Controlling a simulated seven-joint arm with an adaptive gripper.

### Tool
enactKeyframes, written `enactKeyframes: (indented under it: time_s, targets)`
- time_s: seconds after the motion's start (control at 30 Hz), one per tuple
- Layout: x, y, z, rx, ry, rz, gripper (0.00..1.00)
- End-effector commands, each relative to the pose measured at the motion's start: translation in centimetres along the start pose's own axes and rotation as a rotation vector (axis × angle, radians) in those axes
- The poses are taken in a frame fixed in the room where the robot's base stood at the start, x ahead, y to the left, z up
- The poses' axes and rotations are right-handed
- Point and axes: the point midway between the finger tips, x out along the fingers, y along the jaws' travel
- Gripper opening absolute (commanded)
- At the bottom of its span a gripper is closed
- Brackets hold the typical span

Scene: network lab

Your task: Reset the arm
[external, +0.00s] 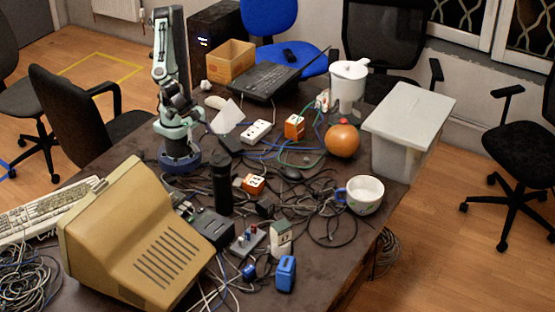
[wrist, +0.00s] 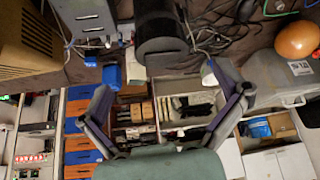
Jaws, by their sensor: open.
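My arm (external: 166,62) stands upright and folded at the back left of the table, on its round base (external: 180,158). In the wrist view my gripper (wrist: 168,112) is open, its two fingers spread wide with nothing between them. The fingers are clear of the table objects, and shelving shows beyond them. In the external view the gripper is hard to tell from the dark joints of the folded arm.
A black cylinder (external: 222,182) stands before my base, beside a beige monitor (external: 135,235). Cables, adapters and power strips clutter the tabletop.

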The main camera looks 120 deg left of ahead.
Motion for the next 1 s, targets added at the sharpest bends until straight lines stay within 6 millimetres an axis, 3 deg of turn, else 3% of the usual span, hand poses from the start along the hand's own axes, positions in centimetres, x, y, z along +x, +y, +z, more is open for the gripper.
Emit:
enactKeyframes:
  time_s: [0.2, 0.63, 0.73, 0.83, 0.9, 1.0]
  targets:
    - [-2.6, 0.1, 0.0, 0.000, 0.000, 0.001, 0.98]
    - [-2.5, -0.8, -0.7, -0.035, 0.001, -0.018, 0.98]
    - [-2.3, -3.7, -2.9, -0.161, 0.021, -0.055, 0.98]
    - [-2.1, -9.0, -4.7, -0.340, 0.029, -0.115, 0.98]
    - [-2.2, -12.6, -4.3, -0.418, -0.008, -0.155, 0.98]
    - [-2.5, -16.2, -2.2, -0.434, -0.096, -0.188, 0.98]
